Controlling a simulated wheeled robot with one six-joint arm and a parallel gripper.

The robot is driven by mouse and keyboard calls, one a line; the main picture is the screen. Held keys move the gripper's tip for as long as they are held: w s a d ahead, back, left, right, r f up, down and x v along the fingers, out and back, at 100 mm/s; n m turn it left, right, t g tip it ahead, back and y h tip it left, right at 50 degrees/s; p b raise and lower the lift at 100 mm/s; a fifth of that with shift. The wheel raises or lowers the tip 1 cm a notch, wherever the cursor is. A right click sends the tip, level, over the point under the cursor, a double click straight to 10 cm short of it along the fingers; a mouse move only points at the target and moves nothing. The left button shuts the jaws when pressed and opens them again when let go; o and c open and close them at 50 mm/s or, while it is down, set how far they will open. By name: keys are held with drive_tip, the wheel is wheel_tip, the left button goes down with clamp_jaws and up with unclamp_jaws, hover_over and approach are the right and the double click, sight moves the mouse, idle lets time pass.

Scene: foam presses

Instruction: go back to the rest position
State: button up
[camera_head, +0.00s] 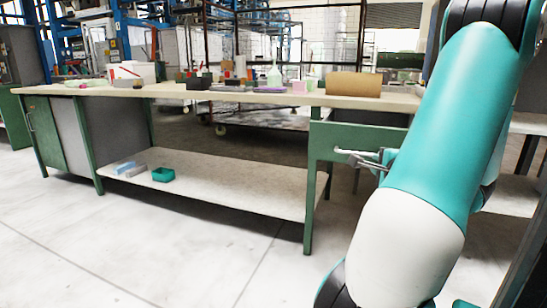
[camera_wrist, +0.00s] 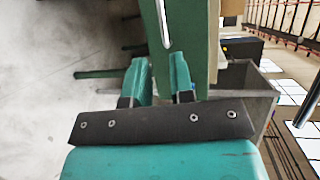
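My gripper (camera_wrist: 161,62) shows in the wrist view with its two teal fingers apart and nothing visible held between them. The green panel (camera_wrist: 198,40) of the bench lies just beyond the fingertips. A pale bar-shaped handle (camera_wrist: 163,24) on it is ahead of the gap, apart from the fingers as far as I can tell. In the head view my teal and white arm reaches down the right side and hides my gripper. A silver handle (camera_head: 365,159) sticks out from the green drawer front (camera_head: 330,142) beside the arm.
A long workbench (camera_head: 230,95) carries boxes, a bottle, a brown block (camera_head: 354,84) and small parts. Its lower shelf (camera_head: 235,188) holds a green tray (camera_head: 163,174) and a blue item (camera_head: 125,167). The floor (camera_head: 180,255) in front is clear.

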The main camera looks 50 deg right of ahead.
drive_tip(key=shift+w, duration=0.1)
drive_tip(key=w+a+n+t+y, duration=0.3)
drive_tip(key=w+a+n+y, duration=1.1)
drive_tip(key=w+a, duration=0.7)
drive_tip(key=s+a+f+n+g+y, duration=0.15)
drive_tip(key=a+n+g, duration=0.4)
drive_tip(key=a, duration=0.75)
drive_tip(key=s+a+n+g+y, duration=0.1)
drive_tip(key=a+n+g+y, duration=0.2)
drive_tip(key=a+n, duration=0.75)
drive_tip(key=s+a+r+n+g+h, duration=0.15)
drive_tip(key=s+a+n+g, duration=0.35)
drive_tip(key=s+a, duration=0.55)
wheel_tip(320, 180, up, 32)
drive_tip(key=s+n+p, duration=0.1)
drive_tip(key=p, duration=3.1)
drive_tip(key=shift+s+d+f+t, duration=0.15)
drive_tip(key=shift+s+d+t, duration=0.1)
drive_tip(key=shift+t, duration=0.1)
